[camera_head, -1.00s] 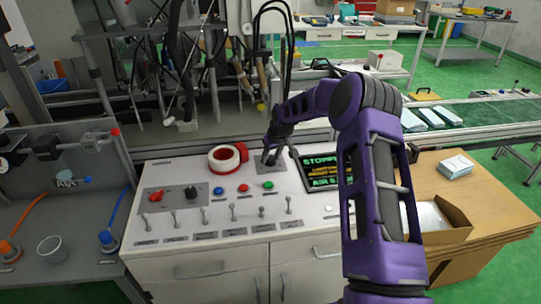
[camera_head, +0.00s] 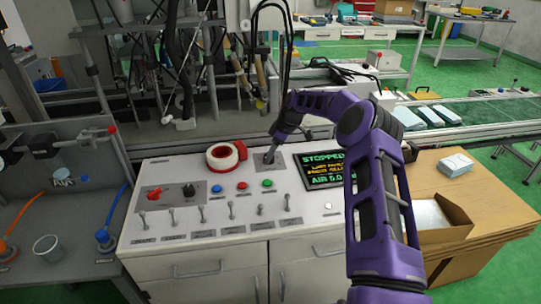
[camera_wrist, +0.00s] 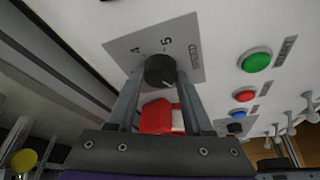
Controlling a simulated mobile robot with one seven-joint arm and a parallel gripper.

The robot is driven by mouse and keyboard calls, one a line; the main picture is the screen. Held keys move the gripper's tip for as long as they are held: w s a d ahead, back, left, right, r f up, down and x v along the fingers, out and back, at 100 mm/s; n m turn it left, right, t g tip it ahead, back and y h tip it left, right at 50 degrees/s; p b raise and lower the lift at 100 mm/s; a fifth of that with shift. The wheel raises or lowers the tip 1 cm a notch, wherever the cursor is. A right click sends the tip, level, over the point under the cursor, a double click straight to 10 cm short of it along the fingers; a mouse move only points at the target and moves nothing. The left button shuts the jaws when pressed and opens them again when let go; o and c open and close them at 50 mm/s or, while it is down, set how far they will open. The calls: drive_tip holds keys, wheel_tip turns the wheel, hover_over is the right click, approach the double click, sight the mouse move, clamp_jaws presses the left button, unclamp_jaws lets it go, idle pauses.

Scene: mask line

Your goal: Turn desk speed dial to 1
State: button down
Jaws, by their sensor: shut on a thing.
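The desk speed dial is a black round knob (camera_wrist: 159,70) on a grey plate (camera_wrist: 185,62) printed with "4" and "5" in the wrist view. A light mark on the knob points to the lower right of that picture. My gripper (camera_wrist: 160,76) has a finger on each side of the knob and is shut on it. In the head view my gripper (camera_head: 271,154) reaches down onto the grey plate (camera_head: 262,166) at the back of the white console (camera_head: 235,212). It hides most of the knob there.
A red and white ring-shaped part (camera_head: 227,156) stands just left of the plate. Blue, red and green (camera_head: 267,183) buttons and several toggle switches are in front. A screen (camera_head: 325,170) reading "STOPPED" lies to the right.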

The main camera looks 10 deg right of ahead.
drive_tip(key=shift+n, duration=0.4)
drive_tip(key=shift+c, duration=1.5)
unclamp_jaws()
drive_tip(key=p+v, duration=0.1)
drive_tip(key=v, duration=1.6)
drive_tip(key=shift+w+r, duration=0.2)
drive_tip(key=shift+r, duration=0.05)
